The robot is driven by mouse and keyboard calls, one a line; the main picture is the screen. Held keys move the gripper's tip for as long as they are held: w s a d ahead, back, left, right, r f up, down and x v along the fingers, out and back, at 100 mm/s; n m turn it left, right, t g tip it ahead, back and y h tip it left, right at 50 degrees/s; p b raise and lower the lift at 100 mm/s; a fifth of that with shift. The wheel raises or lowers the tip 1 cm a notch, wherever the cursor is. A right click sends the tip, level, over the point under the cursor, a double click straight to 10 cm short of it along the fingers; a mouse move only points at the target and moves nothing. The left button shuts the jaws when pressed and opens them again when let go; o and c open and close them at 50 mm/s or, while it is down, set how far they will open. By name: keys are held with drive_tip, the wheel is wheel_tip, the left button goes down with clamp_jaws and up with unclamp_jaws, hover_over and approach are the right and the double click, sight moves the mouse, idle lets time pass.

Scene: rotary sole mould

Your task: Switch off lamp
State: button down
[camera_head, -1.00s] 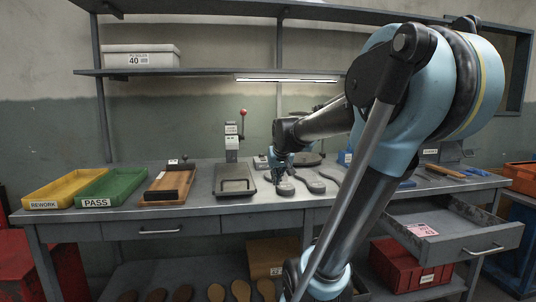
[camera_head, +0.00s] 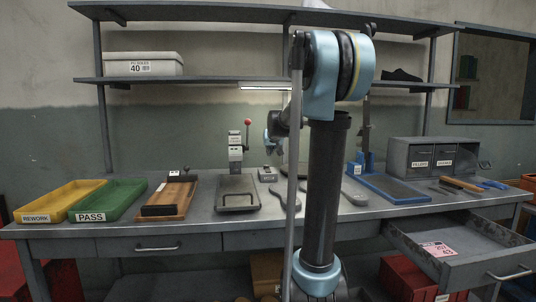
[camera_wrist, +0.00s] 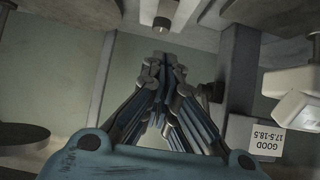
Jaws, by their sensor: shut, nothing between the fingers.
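The lamp (camera_head: 264,87) is a thin bright strip under the shelf in the head view; it looks lit, and its right part is hidden behind my arm.
A press with a red-knobbed lever (camera_head: 247,122) stands left of my gripper. A grey shelf (camera_head: 200,80) runs above. Yellow (camera_head: 58,201) and green (camera_head: 108,199) trays lie at left. An open drawer (camera_head: 470,245) juts out at right. A labelled block (camera_wrist: 268,137) is close in the wrist view.

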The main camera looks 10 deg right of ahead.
hover_over(268, 170)
drive_tip(key=f, duration=0.4)
drive_tip(key=shift+s+f, duration=0.3)
drive_tip(key=shift+f, duration=0.05)
wheel_tip(268, 170, down, 2)
drive_tip(key=shift+w+f, duration=0.2)
drive_tip(key=shift+f, duration=0.6)
